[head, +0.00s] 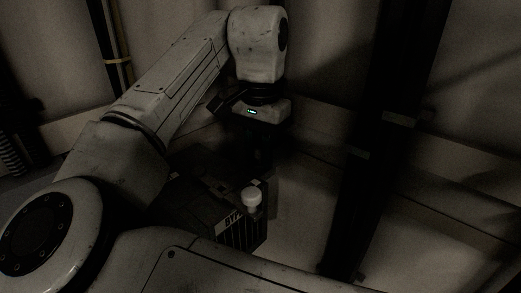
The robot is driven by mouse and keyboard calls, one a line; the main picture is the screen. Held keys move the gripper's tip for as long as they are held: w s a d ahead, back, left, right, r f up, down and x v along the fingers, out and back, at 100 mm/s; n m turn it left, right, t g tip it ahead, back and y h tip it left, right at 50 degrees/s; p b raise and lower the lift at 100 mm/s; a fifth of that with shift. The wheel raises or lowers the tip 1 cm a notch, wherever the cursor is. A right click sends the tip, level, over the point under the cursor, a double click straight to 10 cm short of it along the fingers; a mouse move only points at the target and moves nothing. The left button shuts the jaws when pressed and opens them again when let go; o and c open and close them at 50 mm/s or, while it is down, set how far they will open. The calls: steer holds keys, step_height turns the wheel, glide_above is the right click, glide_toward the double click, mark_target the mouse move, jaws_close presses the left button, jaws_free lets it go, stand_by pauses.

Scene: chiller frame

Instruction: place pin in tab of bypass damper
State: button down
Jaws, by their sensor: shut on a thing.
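My gripper (262,153) hangs below the wrist near the middle of the head view, pointing down. Its fingers are very dark against a dark background. It is shut on a thin thing, taken to be the pin, whose outline is lost in the shadow. I cannot make out the bypass damper or its tab for certain.
A dark ribbed box (240,228) with pale lettering and a white round cap (251,197) shows below the gripper; I cannot tell whether it is mine. A dark upright beam (372,140) stands to the right. Pale wall panels (470,60) lie behind.

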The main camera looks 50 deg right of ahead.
steer(key=shift+f, duration=0.15)
steer(key=shift+f, duration=0.55)
steer(key=c, duration=0.9)
jaws_free()
steer(key=shift+s+f, duration=0.1)
steer(key=shift+f, duration=0.05)
step_height(320, 180, up, 14)
steer(key=shift+f+p, duration=0.15)
steer(key=shift+p, duration=0.15)
